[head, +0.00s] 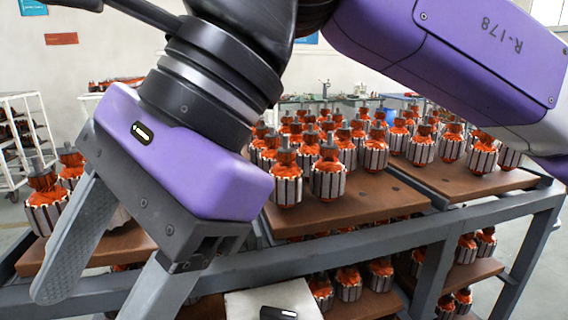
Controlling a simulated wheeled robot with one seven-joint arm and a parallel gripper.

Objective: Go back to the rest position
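My gripper (98,300) hangs in the left foreground, tilted, in front of the armature rack. Its two grey fingers are spread wide, with the rack's board and rail showing between them. I see nothing held. The lower end of the right finger is cut off by the picture's bottom edge. My purple and black arm crosses the top of the view and hides part of the room behind.
A grey rack (470,218) with brown boards (350,207) carries several upright copper-wound armatures (328,178), with more on its lower shelf. A white shelf cart (22,140) stands at far left. Workbenches line the back wall. Grey floor shows at lower right.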

